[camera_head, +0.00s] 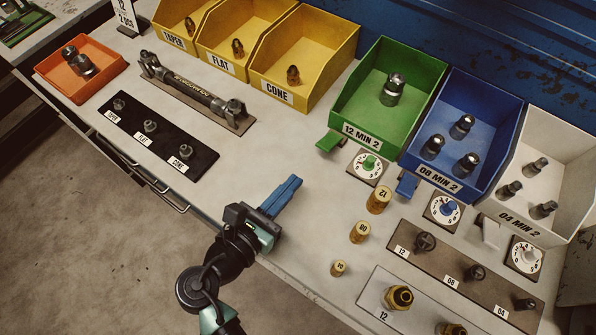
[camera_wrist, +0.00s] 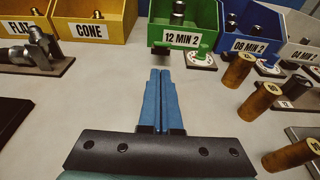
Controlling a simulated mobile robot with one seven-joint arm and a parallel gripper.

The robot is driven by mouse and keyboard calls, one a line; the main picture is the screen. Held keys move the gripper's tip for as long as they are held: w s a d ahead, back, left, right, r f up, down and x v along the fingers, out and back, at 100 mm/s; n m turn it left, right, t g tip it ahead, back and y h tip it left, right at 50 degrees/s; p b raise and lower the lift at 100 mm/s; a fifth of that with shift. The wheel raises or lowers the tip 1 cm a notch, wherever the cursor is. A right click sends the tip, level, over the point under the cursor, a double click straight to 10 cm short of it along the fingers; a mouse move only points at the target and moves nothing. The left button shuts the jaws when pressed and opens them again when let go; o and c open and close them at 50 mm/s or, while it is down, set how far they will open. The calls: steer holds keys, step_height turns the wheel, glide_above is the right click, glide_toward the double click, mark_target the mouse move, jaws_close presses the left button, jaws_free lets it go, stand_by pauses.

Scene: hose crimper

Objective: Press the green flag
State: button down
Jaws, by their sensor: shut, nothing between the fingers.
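The green flag (camera_head: 329,142) is a small flat tab at the front left of the green bin (camera_head: 372,115) labelled 12 MIN 2. In the wrist view the green flag (camera_wrist: 161,48) shows ahead of my fingertips, below the bin's front. My gripper (camera_head: 290,187) has blue fingers shut together with nothing between them. It is over the table, nearer its front edge, apart from the flag and to its lower left. In the wrist view my gripper (camera_wrist: 161,75) points toward the green bin.
A white dial with green knob (camera_head: 369,165) is right of the flag. A blue flag (camera_head: 406,184) and blue bin (camera_head: 463,135) are farther right. Brass cylinders (camera_head: 379,199) stand in front. Yellow bins (camera_head: 303,60) line the back left. The table between gripper and flag is clear.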

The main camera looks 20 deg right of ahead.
mark_target(313, 169)
steer(key=x, duration=0.8)
steer(key=shift+w+d+f, duration=0.15)
steer(key=shift+w+d, duration=0.1)
steer(key=shift+d, duration=0.05)
steer(key=shift+r+p, duration=0.4)
steer(key=shift+p, duration=0.5)
